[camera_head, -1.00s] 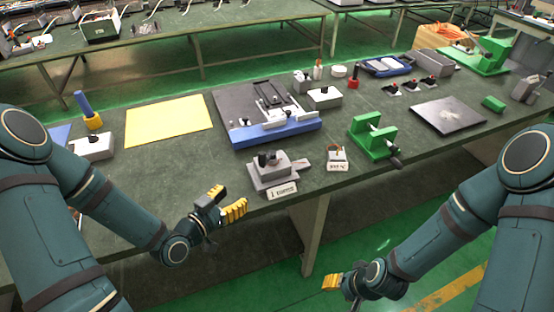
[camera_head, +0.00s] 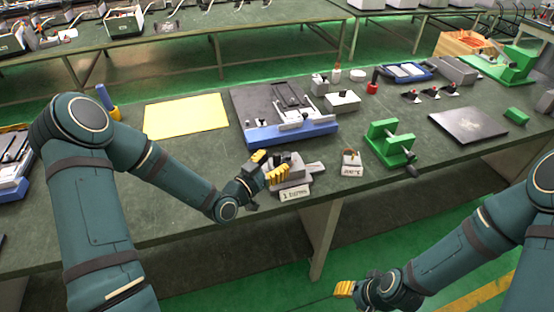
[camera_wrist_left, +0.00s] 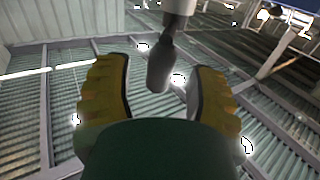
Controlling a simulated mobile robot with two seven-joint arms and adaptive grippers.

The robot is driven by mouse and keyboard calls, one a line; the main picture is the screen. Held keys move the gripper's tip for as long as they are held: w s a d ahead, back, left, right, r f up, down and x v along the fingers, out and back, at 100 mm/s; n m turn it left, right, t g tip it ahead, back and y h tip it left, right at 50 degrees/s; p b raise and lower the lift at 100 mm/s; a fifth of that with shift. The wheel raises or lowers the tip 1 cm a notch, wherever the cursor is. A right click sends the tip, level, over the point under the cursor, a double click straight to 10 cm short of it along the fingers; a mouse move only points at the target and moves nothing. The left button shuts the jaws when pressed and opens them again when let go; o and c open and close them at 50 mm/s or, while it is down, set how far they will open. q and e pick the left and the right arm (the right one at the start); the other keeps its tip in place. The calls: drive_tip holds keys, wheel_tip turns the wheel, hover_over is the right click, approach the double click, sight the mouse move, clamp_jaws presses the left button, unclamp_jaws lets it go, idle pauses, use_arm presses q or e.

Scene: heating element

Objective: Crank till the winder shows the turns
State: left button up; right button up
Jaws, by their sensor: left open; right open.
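The winder (camera_head: 291,170) is a small grey device near the table's front edge. A white card (camera_head: 295,194) in front of it seems to read "1 turns". My left gripper (camera_head: 267,166) is open at the winder's left side and covers part of it. In the left wrist view, a dark rounded handle (camera_wrist_left: 160,68) on a light grey shaft stands between the open yellow fingers (camera_wrist_left: 155,95), with gaps on both sides. My right gripper (camera_head: 345,287) is open and empty, low in front of the table, away from the winder.
A green crank device (camera_head: 388,143) and a small labelled block (camera_head: 351,163) stand to the right. A blue-edged fixture (camera_head: 290,132) lies behind the winder. A yellow sheet (camera_head: 186,115) lies to the left, and a dark plate (camera_head: 468,124) to the right.

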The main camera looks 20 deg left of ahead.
use_arm(q)
drive_tip(key=shift+x, duration=0.85)
clamp_jaws()
drive_tip(key=shift+a, duration=0.15)
